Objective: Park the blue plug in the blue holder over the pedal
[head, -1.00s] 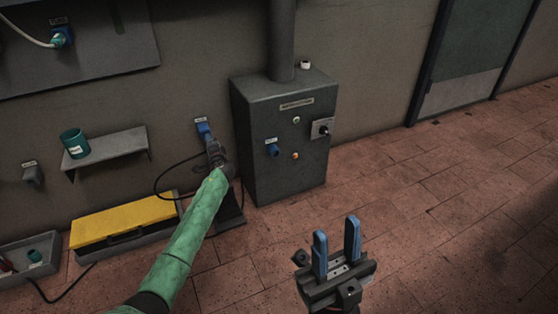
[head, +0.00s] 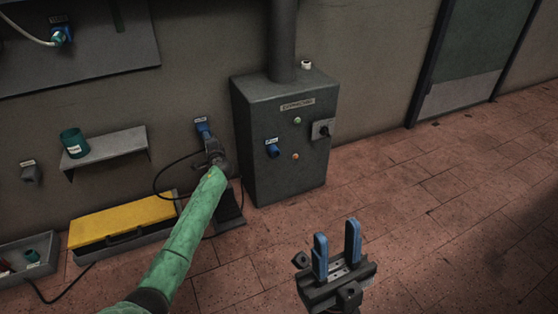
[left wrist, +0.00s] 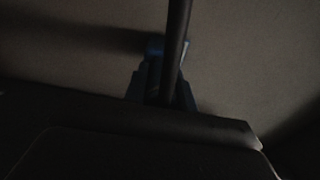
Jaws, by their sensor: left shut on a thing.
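The blue holder (head: 203,128) is on the wall under a small label, left of the grey cabinet. My left gripper (head: 213,150) is just below it, shut on the plug, which the gripper and wrist mostly hide in the head view. A dark cable (head: 158,172) loops left from there. In the dark left wrist view, a blue shape (left wrist: 154,48) shows behind a dark upright cable; I cannot tell plug from holder, or whether the plug is seated. The dark pedal unit (head: 230,222) is on the floor below. My right gripper (head: 337,252) is open and empty, its blue fingers apart.
The grey cabinet (head: 260,110) with knobs and a blue socket (head: 272,148) stands right of my left gripper. A shelf (head: 110,152) with a green cup (head: 74,143) and a yellow-lidded box (head: 120,220) are to the left. The floor at right is clear.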

